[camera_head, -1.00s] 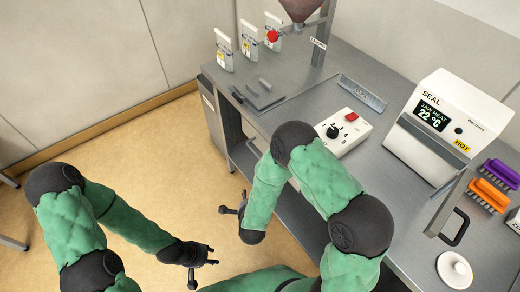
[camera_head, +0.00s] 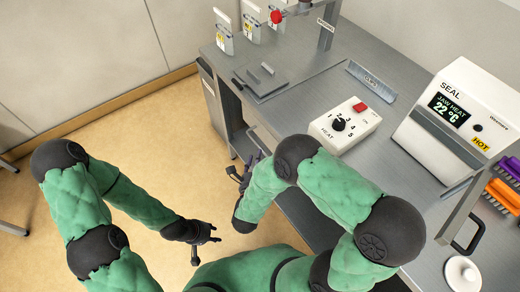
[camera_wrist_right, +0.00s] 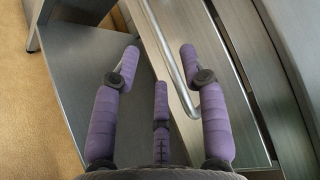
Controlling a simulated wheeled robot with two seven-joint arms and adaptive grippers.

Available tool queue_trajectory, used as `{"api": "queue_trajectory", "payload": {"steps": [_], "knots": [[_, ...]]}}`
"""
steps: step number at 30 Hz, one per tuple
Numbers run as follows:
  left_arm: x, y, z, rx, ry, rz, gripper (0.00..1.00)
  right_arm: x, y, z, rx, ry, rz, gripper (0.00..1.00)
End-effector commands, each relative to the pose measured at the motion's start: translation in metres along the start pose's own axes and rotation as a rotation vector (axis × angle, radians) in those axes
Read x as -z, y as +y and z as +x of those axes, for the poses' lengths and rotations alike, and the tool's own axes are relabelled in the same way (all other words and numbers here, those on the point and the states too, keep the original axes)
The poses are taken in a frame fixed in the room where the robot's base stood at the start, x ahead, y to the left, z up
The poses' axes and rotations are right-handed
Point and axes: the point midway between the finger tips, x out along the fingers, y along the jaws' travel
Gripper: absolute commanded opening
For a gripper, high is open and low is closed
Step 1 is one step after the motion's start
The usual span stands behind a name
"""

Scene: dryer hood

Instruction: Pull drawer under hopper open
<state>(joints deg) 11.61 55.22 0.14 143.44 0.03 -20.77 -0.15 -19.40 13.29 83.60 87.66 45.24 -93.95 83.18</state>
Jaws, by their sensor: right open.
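The drawer front (camera_wrist_right: 222,75) is a grey metal panel in the right wrist view, with a long bar handle (camera_wrist_right: 172,62) bent at its near end. My right gripper (camera_wrist_right: 160,58) is open, with purple fingers. The handle runs between its fingers, closer to the right finger; I cannot tell whether they touch. In the head view my right gripper (camera_head: 242,172) is low at the bench's front, partly hidden by my arm. The hopper is mostly cut off at the top edge. My left gripper (camera_head: 205,238) hangs over the floor, away from the bench; its finger opening is unclear.
The steel bench (camera_head: 300,90) carries a heat control box (camera_head: 346,126), a white sealer (camera_head: 455,120), several labelled pouches (camera_head: 251,30) and brushes (camera_head: 503,190). A lower shelf (camera_wrist_right: 85,75) lies beneath the drawer. The floor (camera_head: 120,130) to the left is open.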

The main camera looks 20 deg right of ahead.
Motion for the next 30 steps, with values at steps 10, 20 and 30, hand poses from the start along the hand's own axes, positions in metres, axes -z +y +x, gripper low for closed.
{"api": "queue_trajectory", "payload": {"steps": [10, 20, 30], "knots": [[0.001, -0.006, 0.017, 0.0, 0.0, 0.0, 0.4, 0.001, 0.002, 0.05, 0.0, 0.001, 0.0, 0.44], [0.001, -0.006, 0.018, 0.0, 0.0, 0.0, 0.4, 0.0, 0.0, 0.059, -0.001, -0.002, -0.003, 0.44], [0.001, -0.006, 0.018, 0.0, 0.0, 0.0, 0.4, 0.0, 0.0, 0.058, -0.001, -0.001, -0.002, 0.0]]}}
